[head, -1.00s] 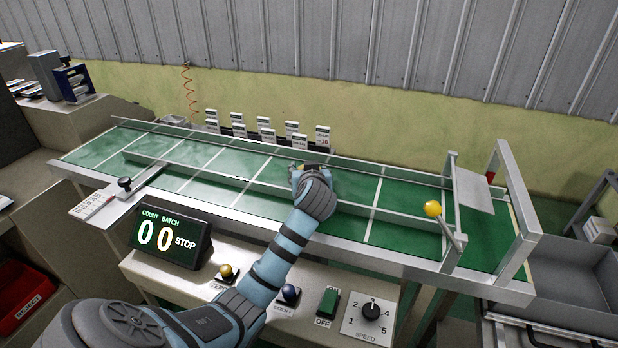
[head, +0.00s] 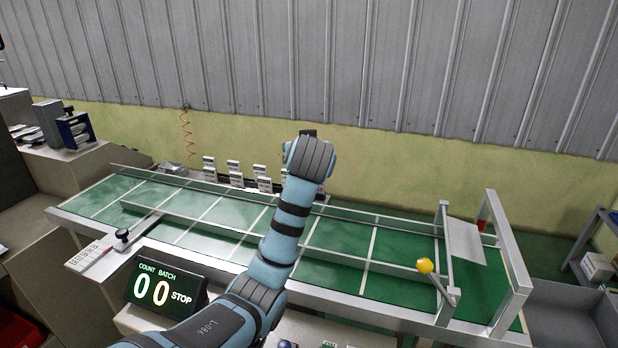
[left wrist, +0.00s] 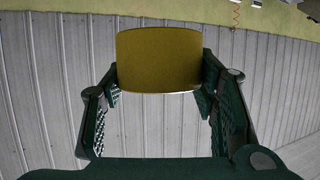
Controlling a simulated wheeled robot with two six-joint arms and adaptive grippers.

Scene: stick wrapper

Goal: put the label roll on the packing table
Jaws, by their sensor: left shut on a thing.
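My left gripper (left wrist: 160,92) is shut on an olive-yellow thing (left wrist: 158,60) with curved top and bottom edges, like the side of a roll. No print shows on it, so I cannot tell for sure that it is the label roll. In the head view my left wrist is raised in front of the wall, above the conveyor's far edge, and hides the fingertips and most of what they hold. I cannot tell which surface is the packing table. My right gripper is not in view.
The green conveyor (head: 325,235) has long metal guide rails and a metal frame (head: 508,265) at its right end. A COUNT BATCH display (head: 163,288) is in front. Several small white cards (head: 234,168) stand behind the conveyor. A blue holder (head: 75,131) is at left.

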